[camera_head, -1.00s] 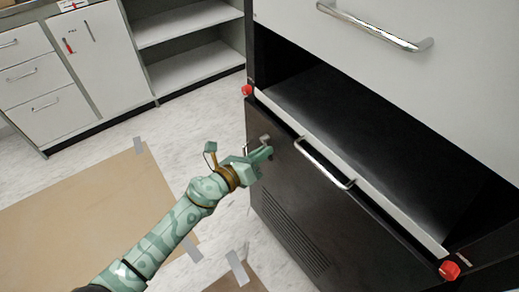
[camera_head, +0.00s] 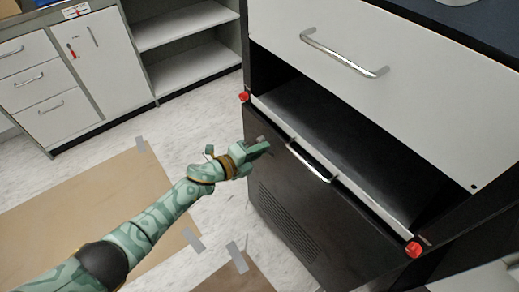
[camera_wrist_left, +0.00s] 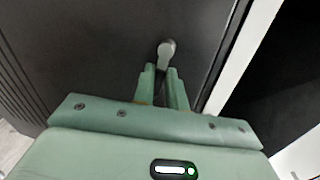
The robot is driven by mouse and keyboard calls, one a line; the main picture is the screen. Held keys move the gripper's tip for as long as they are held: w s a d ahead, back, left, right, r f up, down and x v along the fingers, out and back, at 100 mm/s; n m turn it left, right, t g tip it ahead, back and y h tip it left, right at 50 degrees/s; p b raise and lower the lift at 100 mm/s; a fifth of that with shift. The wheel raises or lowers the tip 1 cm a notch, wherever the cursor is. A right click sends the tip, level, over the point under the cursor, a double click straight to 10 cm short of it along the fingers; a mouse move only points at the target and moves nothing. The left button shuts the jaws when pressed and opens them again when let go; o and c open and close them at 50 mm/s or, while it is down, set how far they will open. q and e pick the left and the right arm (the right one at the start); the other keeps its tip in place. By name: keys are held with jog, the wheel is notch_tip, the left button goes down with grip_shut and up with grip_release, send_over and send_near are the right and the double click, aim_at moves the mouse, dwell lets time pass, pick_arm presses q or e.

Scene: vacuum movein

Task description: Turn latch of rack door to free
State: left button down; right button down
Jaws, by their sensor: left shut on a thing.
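The dark rack door (camera_head: 305,215) is the black lower panel, with a slotted vent and a silver bar handle (camera_head: 308,160) along its top edge. The latch (camera_wrist_left: 167,48) is a small grey metal lever with a rounded head, near the door's upper left corner in the head view. My green left gripper (camera_head: 262,149) is at the latch. In the left wrist view its fingers (camera_wrist_left: 164,85) are closed around the latch's lower part, with the rounded head showing beyond the tips. The fingers partly hide the latch in the head view. My right gripper is not in view.
Above the door is an open dark bay with a white front edge and red knobs (camera_head: 413,250) at its ends. A white drawer (camera_head: 420,90) with a bar handle is above that. White cabinets (camera_head: 95,65) stand at the back left. Taped brown board (camera_head: 70,215) lies on the floor.

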pick_arm(q)
jog(key=shift+r+n, duration=0.2)
jog(key=shift+n, duration=0.2)
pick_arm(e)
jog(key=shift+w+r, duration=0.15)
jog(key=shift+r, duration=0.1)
pick_arm(q)
jog(key=shift+w, duration=0.1)
jog(key=c, duration=1.4)
grip_release()
jog(key=shift+a, duration=0.1)
jog(key=shift+c, duration=0.2)
